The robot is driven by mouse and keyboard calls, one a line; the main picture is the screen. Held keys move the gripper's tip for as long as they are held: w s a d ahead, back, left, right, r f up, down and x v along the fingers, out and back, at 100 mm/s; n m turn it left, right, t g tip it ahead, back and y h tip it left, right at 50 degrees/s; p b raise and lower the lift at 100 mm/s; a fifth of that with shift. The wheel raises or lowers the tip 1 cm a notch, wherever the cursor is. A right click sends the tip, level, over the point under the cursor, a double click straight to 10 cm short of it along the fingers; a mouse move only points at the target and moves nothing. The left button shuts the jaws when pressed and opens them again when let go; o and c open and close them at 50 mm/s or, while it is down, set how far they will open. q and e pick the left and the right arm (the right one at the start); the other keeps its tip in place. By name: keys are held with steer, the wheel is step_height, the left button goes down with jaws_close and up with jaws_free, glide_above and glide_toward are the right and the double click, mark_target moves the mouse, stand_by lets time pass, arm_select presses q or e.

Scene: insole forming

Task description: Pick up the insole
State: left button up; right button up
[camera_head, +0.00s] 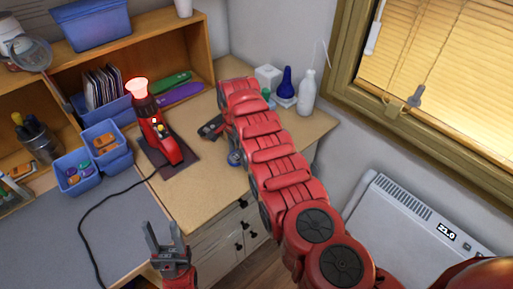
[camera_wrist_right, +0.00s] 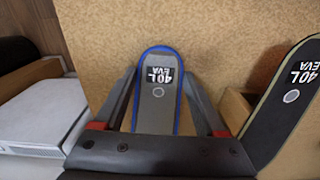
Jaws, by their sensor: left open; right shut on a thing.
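A grey insole with a blue edge (camera_wrist_right: 158,112), marked "40L EVA", is between the fingers of my right gripper (camera_wrist_right: 158,84) in the right wrist view. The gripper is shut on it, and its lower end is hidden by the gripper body. A second, dark insole with a pale edge (camera_wrist_right: 283,108), also marked "40L EVA", shows at the right of the wrist view. My left gripper (camera_head: 168,243) is open and empty in front of the desk.
A red device with a glowing top (camera_head: 155,125) stands on the wooden desk (camera_head: 207,163). Blue bins (camera_head: 80,172) are left of it. Green (camera_head: 171,82) and purple (camera_head: 181,95) flat pieces lie by the shelf. White bottle (camera_head: 307,92) stands at the back right.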

steer(key=shift+r+p, duration=0.55)
steer(key=shift+r, duration=0.1)
step_height(320, 180, up, 3)
steer(key=shift+a+r+p, duration=0.1)
steer(key=shift+r+p, duration=0.05)
steer(key=shift+p, duration=1)
steer(key=s+p, duration=0.1)
steer(key=p, duration=0.2)
steer(key=s+p, duration=0.1)
steer(key=p, duration=0.3)
steer(key=shift+s+a+r, duration=0.1)
steer(key=shift+s+r, duration=0.05)
steer(key=shift+s, duration=0.1)
steer(key=s+p, duration=0.1)
steer(key=p, duration=0.1)
steer(key=s+p, duration=0.4)
steer(key=shift+s+a, duration=0.2)
steer(key=shift+a, duration=0.05)
steer(key=s+p, duration=0.1)
steer(key=s, duration=0.1)
steer(key=s+p, duration=0.1)
steer(key=s, duration=0.1)
steer(key=s+a+p, duration=0.1)
steer(key=s, duration=0.1)
steer(key=shift+s+a, duration=0.1)
steer(key=shift+s, duration=0.85)
